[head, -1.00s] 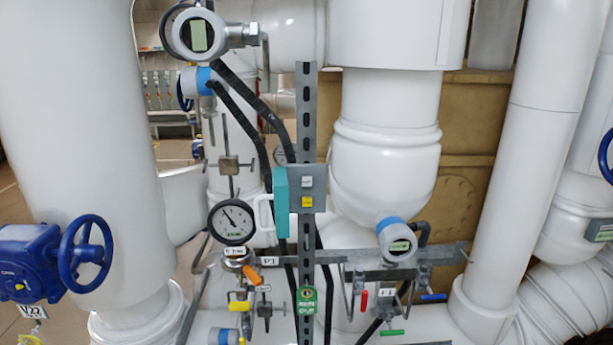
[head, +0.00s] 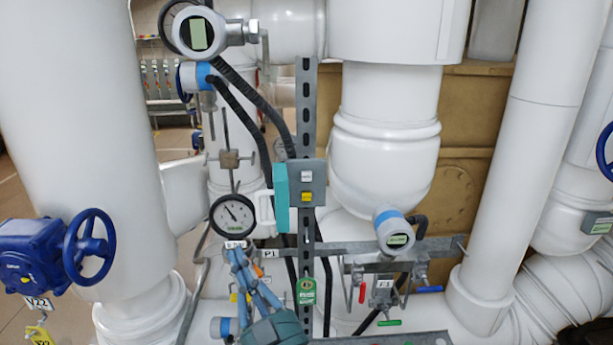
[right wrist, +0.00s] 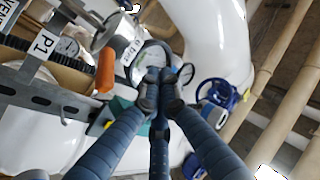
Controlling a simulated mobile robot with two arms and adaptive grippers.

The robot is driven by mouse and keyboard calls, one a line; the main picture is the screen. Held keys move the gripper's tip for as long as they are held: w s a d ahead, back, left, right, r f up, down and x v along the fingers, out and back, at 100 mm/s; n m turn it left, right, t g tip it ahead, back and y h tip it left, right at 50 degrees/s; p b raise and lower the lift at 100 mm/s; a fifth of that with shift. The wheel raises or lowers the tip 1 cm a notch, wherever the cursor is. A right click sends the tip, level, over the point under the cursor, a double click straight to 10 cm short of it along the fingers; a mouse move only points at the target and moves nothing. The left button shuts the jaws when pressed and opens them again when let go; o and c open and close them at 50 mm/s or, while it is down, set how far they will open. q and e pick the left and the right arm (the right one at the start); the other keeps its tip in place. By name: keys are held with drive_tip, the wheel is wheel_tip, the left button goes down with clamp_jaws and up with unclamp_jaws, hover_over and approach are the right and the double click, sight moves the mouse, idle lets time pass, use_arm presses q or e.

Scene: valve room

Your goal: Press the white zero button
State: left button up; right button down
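A grey box (head: 319,184) with a teal side stands on the slotted metal post in the head view. It carries a white button (head: 307,176) above a yellow button (head: 306,197). My right gripper (head: 238,250) has blue ribbed fingers and reaches up from the bottom, just below the pressure gauge. It is left of and below the white button, apart from it. In the right wrist view the fingertips (right wrist: 160,90) meet, with nothing visible held. I cannot make out the white button there. My left gripper is not in view.
A round gauge (head: 233,216) sits above my right fingertips; a gauge also shows in the right wrist view (right wrist: 147,63). A P1 tag (head: 269,253) and an orange lever (right wrist: 105,71) are close by. Black hoses (head: 252,125) run beside the post. A blue handwheel (head: 89,247) is at left.

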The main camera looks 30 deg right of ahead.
sight(307, 176)
drive_tip(key=s+d+r+m+g+h, duration=0.2)
drive_tip(key=s+d+r+m+h, duration=0.5)
drive_tip(key=h, duration=1)
drive_tip(key=d+r+m, duration=0.3)
drive_tip(key=m, duration=0.3)
drive_tip(key=shift+s+d+r+g, duration=0.25)
drive_tip(key=shift+d+r+g, duration=0.05)
drive_tip(key=shift+r+g, duration=0.1)
drive_tip(key=shift+w, duration=0.15)
drive_tip(key=shift+w+d+b, duration=0.15)
drive_tip(key=shift+w+d, duration=0.6)
drive_tip(key=shift+w, duration=0.45)
drive_tip(key=shift+w+d+b, duration=0.2)
drive_tip(key=shift+w+d, duration=0.55)
drive_tip(key=shift+w, duration=0.5)
drive_tip(key=shift+w+d+b, duration=0.15)
drive_tip(key=shift+w+d, duration=0.6)
drive_tip(key=shift+w, duration=0.45)
drive_tip(key=shift+w, duration=0.1)
drive_tip(key=shift+w+d, duration=0.2)
drive_tip(key=shift+w, duration=0.05)
